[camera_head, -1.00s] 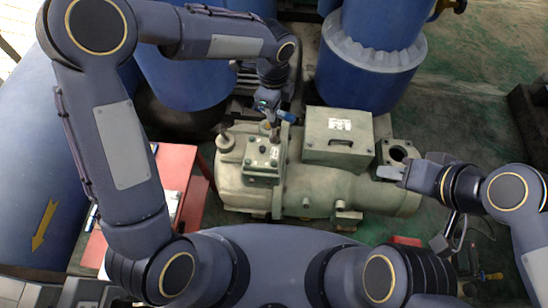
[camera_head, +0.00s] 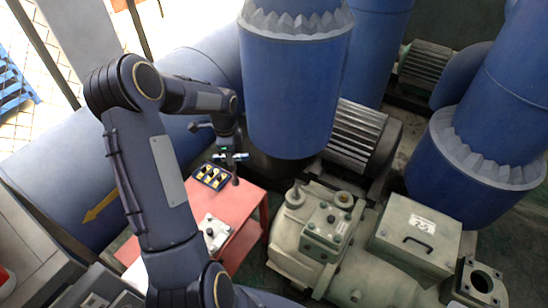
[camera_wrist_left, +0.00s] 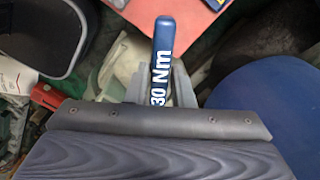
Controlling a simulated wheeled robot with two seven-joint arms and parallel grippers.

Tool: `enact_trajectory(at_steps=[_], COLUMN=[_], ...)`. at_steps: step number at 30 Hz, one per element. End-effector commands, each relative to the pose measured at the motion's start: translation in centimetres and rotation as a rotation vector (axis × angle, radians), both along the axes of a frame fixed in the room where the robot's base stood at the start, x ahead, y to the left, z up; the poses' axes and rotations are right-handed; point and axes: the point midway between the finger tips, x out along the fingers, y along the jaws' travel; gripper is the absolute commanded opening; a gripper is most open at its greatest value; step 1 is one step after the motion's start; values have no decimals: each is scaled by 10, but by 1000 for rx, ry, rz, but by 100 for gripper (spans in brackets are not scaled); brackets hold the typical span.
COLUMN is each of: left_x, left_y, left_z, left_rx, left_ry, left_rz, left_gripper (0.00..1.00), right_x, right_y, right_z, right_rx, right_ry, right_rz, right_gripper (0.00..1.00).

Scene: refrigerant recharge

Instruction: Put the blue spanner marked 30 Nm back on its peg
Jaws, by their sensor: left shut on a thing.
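My left gripper (camera_head: 231,157) is shut on the blue spanner, above the far end of the red table. In the left wrist view the spanner's blue handle (camera_wrist_left: 163,42) sticks out between the fingers (camera_wrist_left: 160,88), with "30 Nm" in white on it. In the head view the spanner is small and partly hidden by the gripper. The rest of the spanner is hidden in the wrist view. I cannot make out its peg in either view. My right gripper is out of view.
The red table (camera_head: 251,238) carries a dark tray (camera_head: 212,177) with yellow pieces and a white plate (camera_head: 213,233) with a black knob. Large blue tanks (camera_head: 295,90) stand behind and to the right. A pale green compressor (camera_head: 375,265) lies right of the table.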

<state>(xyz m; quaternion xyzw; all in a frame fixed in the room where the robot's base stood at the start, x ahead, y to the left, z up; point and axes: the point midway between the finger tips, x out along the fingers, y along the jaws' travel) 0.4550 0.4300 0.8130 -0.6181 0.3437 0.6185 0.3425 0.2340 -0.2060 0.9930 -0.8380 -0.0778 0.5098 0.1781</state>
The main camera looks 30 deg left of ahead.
Motion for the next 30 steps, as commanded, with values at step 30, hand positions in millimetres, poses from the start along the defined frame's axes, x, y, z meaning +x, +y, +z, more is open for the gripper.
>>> enact_trajectory(at_steps=[30], left_x=[-253], left_y=[245], left_z=[-62], left_rx=[0], left_ry=[-2], left_rz=[646], left_gripper=[0], right_x=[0], right_y=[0], right_z=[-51], right_rx=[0], right_ry=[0], right_rz=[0], right_gripper=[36])
